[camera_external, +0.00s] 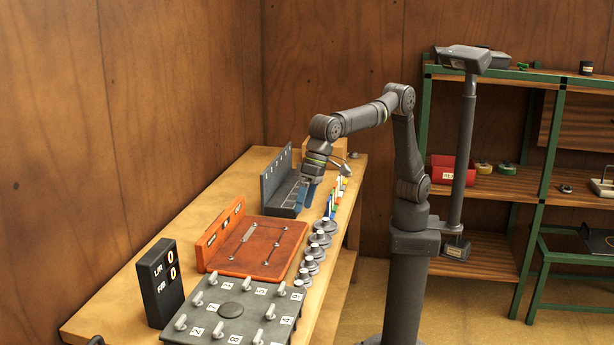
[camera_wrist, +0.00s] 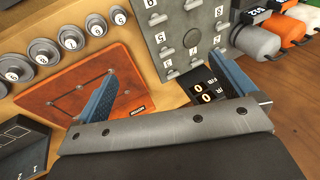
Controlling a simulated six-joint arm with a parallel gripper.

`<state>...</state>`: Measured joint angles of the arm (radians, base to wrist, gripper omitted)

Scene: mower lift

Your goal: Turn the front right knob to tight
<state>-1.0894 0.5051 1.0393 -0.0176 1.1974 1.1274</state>
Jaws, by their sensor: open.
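A grey plate (camera_external: 252,290) with several pale lever-like knobs (camera_external: 282,289) and number labels lies at the near end of the bench. It also shows at the top of the wrist view (camera_wrist: 178,25). I cannot tell which knob is the front right one, and no "tight" mark is readable. A black display box (camera_external: 160,283) marked L/R and F/B reads 0 and 0; it shows partly between my fingers in the wrist view (camera_wrist: 206,95). My gripper (camera_external: 306,196) is open and empty, above the far part of the bench, well away from the plate. Its blue fingers are spread in the wrist view (camera_wrist: 162,72).
An orange board (camera_external: 262,246) lies between my gripper and the plate. Several numbered round weights (camera_external: 311,266) line the bench's right edge. A dark grey rack (camera_external: 280,190) stands by the gripper. Green-framed shelves (camera_external: 520,190) stand behind. White and orange cylinders (camera_wrist: 256,40) show in the wrist view.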

